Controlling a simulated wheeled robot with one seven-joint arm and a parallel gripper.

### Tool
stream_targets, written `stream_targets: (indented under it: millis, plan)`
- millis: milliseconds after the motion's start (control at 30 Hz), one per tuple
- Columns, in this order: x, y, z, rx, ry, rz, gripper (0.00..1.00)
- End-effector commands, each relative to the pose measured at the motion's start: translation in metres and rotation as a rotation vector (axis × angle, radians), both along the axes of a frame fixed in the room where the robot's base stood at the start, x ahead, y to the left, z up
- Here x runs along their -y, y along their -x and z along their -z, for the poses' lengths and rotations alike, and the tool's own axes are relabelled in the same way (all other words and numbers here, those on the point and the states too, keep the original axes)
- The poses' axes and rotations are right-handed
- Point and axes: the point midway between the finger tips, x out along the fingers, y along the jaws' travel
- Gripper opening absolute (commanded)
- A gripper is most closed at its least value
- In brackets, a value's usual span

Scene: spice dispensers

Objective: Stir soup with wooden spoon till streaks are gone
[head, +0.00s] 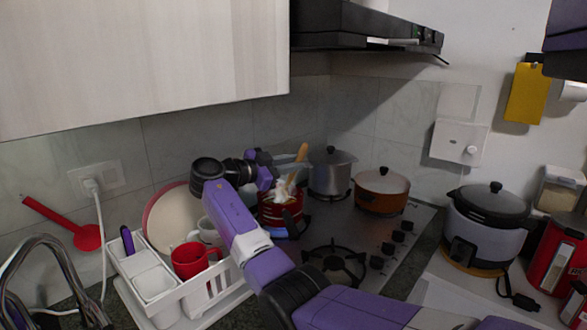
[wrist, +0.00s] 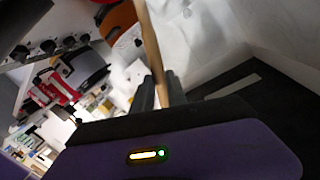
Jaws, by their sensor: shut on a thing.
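A wooden spoon (head: 301,152) stands tilted above a red pot (head: 267,215) on the stove's back left in the head view. White, streaky matter (head: 284,193) shows at the pot's mouth. My gripper (head: 279,157) is above the pot, beside the spoon. In the wrist view my gripper (wrist: 162,92) has its two dark fingers shut on the spoon's handle (wrist: 152,50). The spoon's lower end is hidden, and I cannot tell how deep it sits in the pot.
A grey lidded pot (head: 330,176) and an orange lidded pot (head: 381,194) stand on the stove to the right. The front burner (head: 334,264) is empty. A white dish rack (head: 225,292) with a red mug (head: 190,259) is at left. A range hood (head: 365,28) hangs above.

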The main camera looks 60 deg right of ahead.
Motion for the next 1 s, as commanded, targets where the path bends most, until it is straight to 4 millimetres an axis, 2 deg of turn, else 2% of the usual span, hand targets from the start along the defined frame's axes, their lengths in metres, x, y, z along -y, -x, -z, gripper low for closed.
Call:
stream_targets:
  millis: [33,500,1000]
  plan:
    - [0.0,-0.002,0.007,0.001,0.0,0.0,0.0]
    - [0.003,-0.014,0.031,0.002,0.001,-0.001,0.0]
    - [0.004,-0.016,0.033,0.001,0.0,0.0,0.0]
